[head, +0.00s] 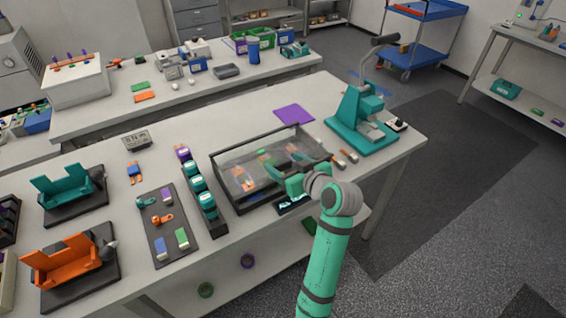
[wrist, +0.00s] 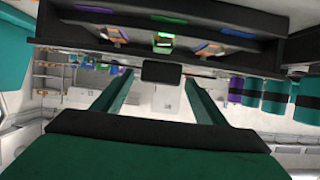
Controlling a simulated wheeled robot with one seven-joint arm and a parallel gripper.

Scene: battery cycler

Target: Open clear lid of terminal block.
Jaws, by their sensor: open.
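The terminal block is a long dark-framed case (head: 241,208) with a clear lid (head: 235,160) over it, near the middle of the front table. Coloured parts show through the lid, which looks down. My gripper (head: 284,180) is at the case's front right side, its teal jaws partly hidden by my wrist. In the wrist view my gripper (wrist: 160,88) is open, with its two fingers apart. A small black tab (wrist: 162,72) on the case's dark edge (wrist: 120,52) shows between the fingertips. Nothing is held, and I cannot tell whether a finger touches the tab.
Several teal and dark modules (head: 200,190) stand in a row just left of the case. A teal press (head: 358,120) with a raised lever stands behind and to the right. A purple mat (head: 294,114) lies behind the case. The floor at right (head: 480,220) is clear.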

